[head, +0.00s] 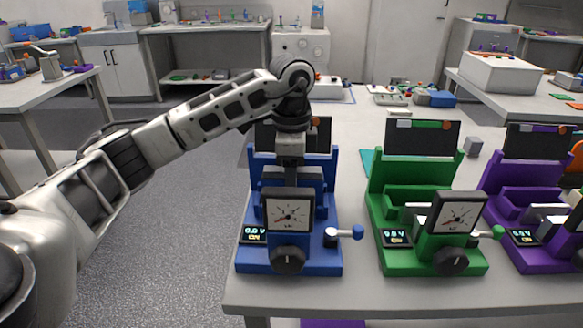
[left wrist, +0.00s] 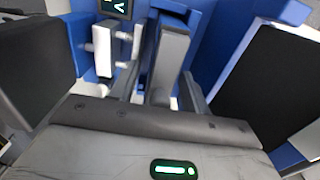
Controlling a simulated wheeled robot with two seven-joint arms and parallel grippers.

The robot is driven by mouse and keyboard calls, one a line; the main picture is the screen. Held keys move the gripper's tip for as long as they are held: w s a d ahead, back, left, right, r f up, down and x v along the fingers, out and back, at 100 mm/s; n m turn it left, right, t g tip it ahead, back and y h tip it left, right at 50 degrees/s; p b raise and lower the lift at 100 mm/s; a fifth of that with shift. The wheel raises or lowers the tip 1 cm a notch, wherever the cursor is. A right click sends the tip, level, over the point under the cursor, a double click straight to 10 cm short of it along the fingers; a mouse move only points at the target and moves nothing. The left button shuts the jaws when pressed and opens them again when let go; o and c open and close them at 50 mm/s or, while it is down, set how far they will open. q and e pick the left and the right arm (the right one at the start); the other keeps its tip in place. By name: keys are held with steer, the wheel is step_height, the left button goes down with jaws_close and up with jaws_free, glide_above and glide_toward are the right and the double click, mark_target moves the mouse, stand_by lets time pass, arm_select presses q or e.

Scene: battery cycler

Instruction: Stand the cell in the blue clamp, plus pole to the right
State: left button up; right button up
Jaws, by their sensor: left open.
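The blue clamp (head: 335,258) stands at the left end of the table, with a dial, a lit display, a black knob and a side lever at its front. My left gripper (head: 290,170) points down into it from above, behind the dial. The left wrist view shows its open fingers (left wrist: 163,92) on either side of a narrow grey block (left wrist: 172,52), which looks like the cell, upright inside the blue clamp. I cannot tell whether the fingers touch it. Its pole marks cannot be made out. My right gripper is out of view.
A green clamp (head: 380,230) and a purple clamp (head: 545,258) stand in a row to the right. A small grey block (head: 472,146) lies behind them. Trays and a blue box (head: 436,98) are farther back. The table's left edge is close to the blue clamp.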

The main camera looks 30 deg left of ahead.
arm_select(q)
step_height(320, 180, up, 12)
steer(key=shift+f+p, duration=0.25)
steer(key=shift+p, duration=0.4)
steer(key=shift+r, duration=0.4)
